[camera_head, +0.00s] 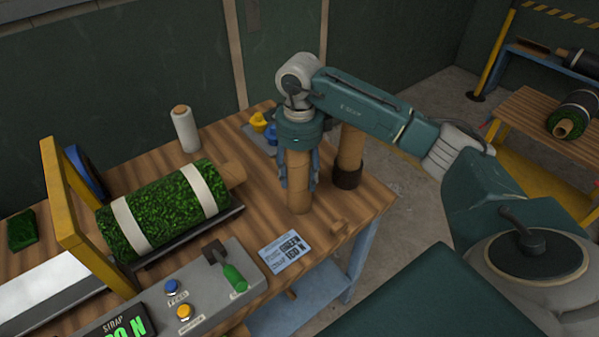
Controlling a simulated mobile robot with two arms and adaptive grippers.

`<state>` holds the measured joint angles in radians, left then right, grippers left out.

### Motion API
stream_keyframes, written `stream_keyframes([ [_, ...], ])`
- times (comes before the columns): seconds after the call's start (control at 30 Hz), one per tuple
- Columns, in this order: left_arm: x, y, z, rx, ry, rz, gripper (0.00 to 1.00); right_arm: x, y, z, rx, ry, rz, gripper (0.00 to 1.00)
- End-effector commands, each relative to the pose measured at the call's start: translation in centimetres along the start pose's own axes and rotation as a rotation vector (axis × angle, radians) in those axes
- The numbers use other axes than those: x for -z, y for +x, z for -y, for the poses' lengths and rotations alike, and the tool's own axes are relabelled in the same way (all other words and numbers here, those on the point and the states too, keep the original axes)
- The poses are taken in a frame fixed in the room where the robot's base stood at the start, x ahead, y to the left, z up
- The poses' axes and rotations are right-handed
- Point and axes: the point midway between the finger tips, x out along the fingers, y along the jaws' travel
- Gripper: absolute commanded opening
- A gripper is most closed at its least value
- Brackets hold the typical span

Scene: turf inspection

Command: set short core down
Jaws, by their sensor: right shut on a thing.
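The short core (299,196), a plain brown cardboard tube, stands upright at the right part of the wooden workbench (350,206). My right gripper (300,168) points straight down and is shut around its upper part. The core's lower end is at or just above the bench top; I cannot tell whether it touches. Another brown tube (349,150) with a dark band at its foot stands upright just behind and to the right, partly hidden by my arm. My left gripper is not in view.
A green turf roll (150,220) with white straps lies on the bench to the left, beside a yellow frame (62,200). A control panel (195,290) with a green-handled lever and a label card (285,251) are in front. A white roll (186,130) stands behind.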

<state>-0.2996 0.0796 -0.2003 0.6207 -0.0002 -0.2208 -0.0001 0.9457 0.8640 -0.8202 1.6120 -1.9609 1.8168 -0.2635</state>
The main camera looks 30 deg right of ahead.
Motion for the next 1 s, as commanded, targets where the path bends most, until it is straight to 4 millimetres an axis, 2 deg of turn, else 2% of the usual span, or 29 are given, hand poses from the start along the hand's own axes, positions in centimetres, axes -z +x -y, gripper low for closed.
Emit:
stream_keyframes([
  [0.27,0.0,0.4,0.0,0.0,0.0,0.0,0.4,0.0,0.3,0.0,0.001,0.0,0.001,0.16],
  [0.3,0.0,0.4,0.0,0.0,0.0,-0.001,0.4,0.0,0.3,0.0,0.001,0.0,0.0,0.54],
  [0.37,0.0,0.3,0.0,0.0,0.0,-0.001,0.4,0.0,0.3,0.0,0.0,0.0,0.0,0.66],
  [0.4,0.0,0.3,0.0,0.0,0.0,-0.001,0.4,0.0,0.3,0.0,0.0,0.0,0.0,0.69],
  [0.67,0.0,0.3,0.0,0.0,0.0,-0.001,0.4,0.0,0.2,0.0,0.0,0.0,0.0,0.69],
  [0.77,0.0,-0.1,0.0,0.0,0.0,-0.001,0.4,0.0,-0.4,0.0,0.001,0.0,0.0,0.69],
  [0.8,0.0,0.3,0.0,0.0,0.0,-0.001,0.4,-0.1,-0.5,0.1,0.002,0.0,0.001,0.69],
  [0.87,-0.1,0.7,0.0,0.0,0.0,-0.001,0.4,-0.1,-1.3,0.1,0.004,0.0,0.003,0.69],
  [1.0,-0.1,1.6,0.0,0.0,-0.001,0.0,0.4,-0.2,-4.2,0.1,0.005,0.0,0.005,0.69],
])
